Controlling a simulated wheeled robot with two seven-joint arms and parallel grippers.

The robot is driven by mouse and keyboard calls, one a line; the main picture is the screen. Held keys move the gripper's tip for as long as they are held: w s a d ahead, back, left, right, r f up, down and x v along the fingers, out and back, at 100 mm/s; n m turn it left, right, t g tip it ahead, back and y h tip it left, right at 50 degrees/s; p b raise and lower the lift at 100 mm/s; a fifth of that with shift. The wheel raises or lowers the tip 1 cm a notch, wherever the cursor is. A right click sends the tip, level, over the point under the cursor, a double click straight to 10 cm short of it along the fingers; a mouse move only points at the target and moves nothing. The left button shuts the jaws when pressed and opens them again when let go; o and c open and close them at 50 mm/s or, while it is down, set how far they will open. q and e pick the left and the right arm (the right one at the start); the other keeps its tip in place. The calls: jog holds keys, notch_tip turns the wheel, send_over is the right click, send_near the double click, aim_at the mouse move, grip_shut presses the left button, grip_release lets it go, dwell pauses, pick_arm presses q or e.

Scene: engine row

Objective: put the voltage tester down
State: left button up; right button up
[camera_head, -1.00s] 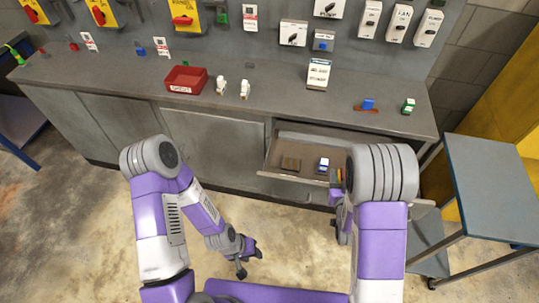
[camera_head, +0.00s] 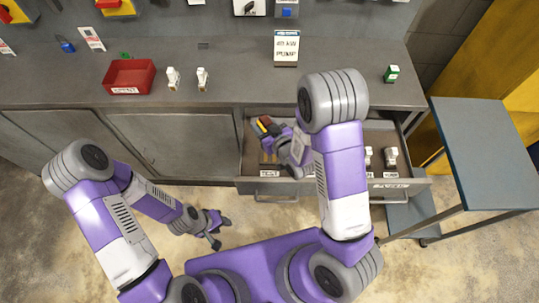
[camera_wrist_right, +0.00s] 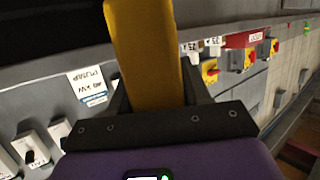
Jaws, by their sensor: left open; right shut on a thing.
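The voltage tester is a yellow tool with red and dark parts (camera_head: 264,126). My right gripper (camera_head: 276,131) is shut on it and holds it over the left part of the open drawer (camera_head: 250,187). In the right wrist view the yellow body of the tester (camera_wrist_right: 146,50) stands out between the fingers. I cannot tell how high it is above the drawer floor. The arm hides the middle of the drawer. My left gripper (camera_head: 217,227) is open and empty, low in front of the cabinet.
White pieces (camera_head: 390,156) lie in the drawer's right part. A grey side table (camera_head: 490,150) stands at the right.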

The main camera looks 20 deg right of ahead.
jog(key=a+n+y+b, duration=0.1)
jog(key=n+g+y+b, duration=0.1)
jog(key=n+y, duration=0.1)
jog(key=shift+s+a+f+b, duration=0.1)
jog(key=shift+a+f+b, duration=0.1)
jog(key=shift+a+b, duration=0.2)
jog(key=n+g+y+b, duration=0.2)
jog(key=y+b, duration=0.1)
jog(key=shift+s+d+n+g, duration=0.2)
jog(key=shift+d+n+g, duration=0.1)
jog(key=shift+d, duration=0.05)
jog(key=shift+s+d+f+n+g+y+b, duration=0.1)
jog(key=shift+s+d+n+g+y+b, duration=0.15)
jog(key=shift+d+n+g+y+b, duration=0.4)
jog(key=shift+f+b, duration=0.3)
pick_arm(q)
notch_tip(320, 180, down, 13)
jog(key=b, duration=0.4)
jog(key=shift+s, duration=0.25)
pick_arm(e)
notch_tip(320, 180, down, 9)
jog(key=shift+f, duration=0.15)
jog(key=shift+f, duration=0.2)
jog(key=o, duration=1.2)
pick_arm(q)
jog(key=shift+f, duration=0.1)
